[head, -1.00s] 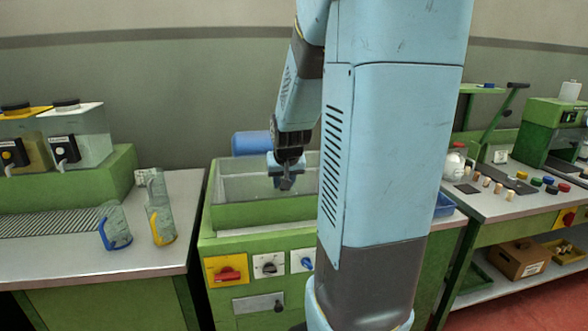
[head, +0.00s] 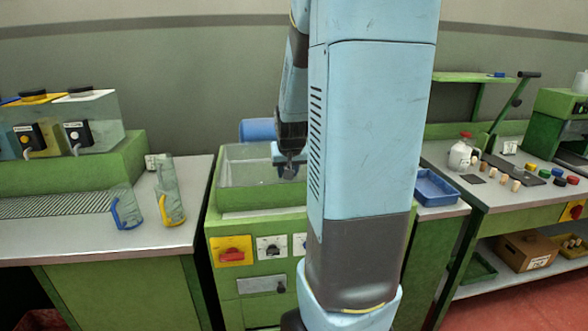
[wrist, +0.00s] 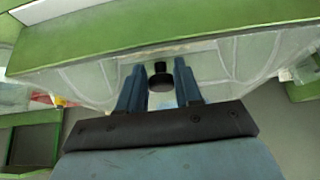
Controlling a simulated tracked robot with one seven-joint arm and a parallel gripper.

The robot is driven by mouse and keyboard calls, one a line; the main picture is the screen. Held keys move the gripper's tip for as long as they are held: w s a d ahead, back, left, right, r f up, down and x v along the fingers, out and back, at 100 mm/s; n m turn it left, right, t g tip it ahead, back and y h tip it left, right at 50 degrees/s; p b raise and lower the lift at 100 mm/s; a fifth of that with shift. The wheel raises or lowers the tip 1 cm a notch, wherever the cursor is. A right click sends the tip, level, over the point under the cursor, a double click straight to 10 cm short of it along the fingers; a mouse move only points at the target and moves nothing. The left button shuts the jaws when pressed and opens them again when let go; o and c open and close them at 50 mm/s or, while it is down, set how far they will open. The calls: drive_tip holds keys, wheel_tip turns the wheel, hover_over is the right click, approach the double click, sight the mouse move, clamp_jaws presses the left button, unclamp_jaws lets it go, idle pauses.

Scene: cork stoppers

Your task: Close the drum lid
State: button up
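The green machine (head: 229,208) stands in the middle of the head view, with a box-shaped tub with clear or grey sides (head: 236,173) on top. My gripper (head: 290,170) is over the tub's right part, pointing down, partly hidden by my arm. In the wrist view my gripper (wrist: 158,88) has its two blue fingers apart. A black knob (wrist: 160,70) shows between the fingertips, with gaps on both sides. Behind it is a translucent, ribbed panel (wrist: 85,80), apparently the lid, along a green rim (wrist: 160,30). I cannot tell how far the lid is open.
A blue cylinder (head: 257,130) lies behind the tub. Clear jugs (head: 170,190) stand on the left bench. A blue tray (head: 436,188) lies to the right of my arm.

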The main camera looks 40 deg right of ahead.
drive_tip(key=shift+s+a, duration=0.1)
drive_tip(key=shift+s, duration=0.25)
drive_tip(key=v, duration=1.3)
drive_tip(key=shift+w+r, duration=0.15)
drive_tip(key=shift+r, duration=0.15)
drive_tip(key=s+a+n+y, duration=0.1)
drive_tip(key=s+a+n, duration=0.1)
drive_tip(key=s+a, duration=0.4)
drive_tip(key=s+a+r+n+y, duration=0.1)
drive_tip(key=s+a+n, duration=0.2)
drive_tip(key=s+a, duration=0.4)
drive_tip(key=a, duration=0.4)
drive_tip(key=shift+a+y, duration=0.4)
drive_tip(key=shift+s+r, duration=0.1)
drive_tip(key=shift+s, duration=0.05)
drive_tip(key=shift+c, duration=0.2)
drive_tip(key=shift+c, duration=1.3)
drive_tip(key=shift+d, duration=0.1)
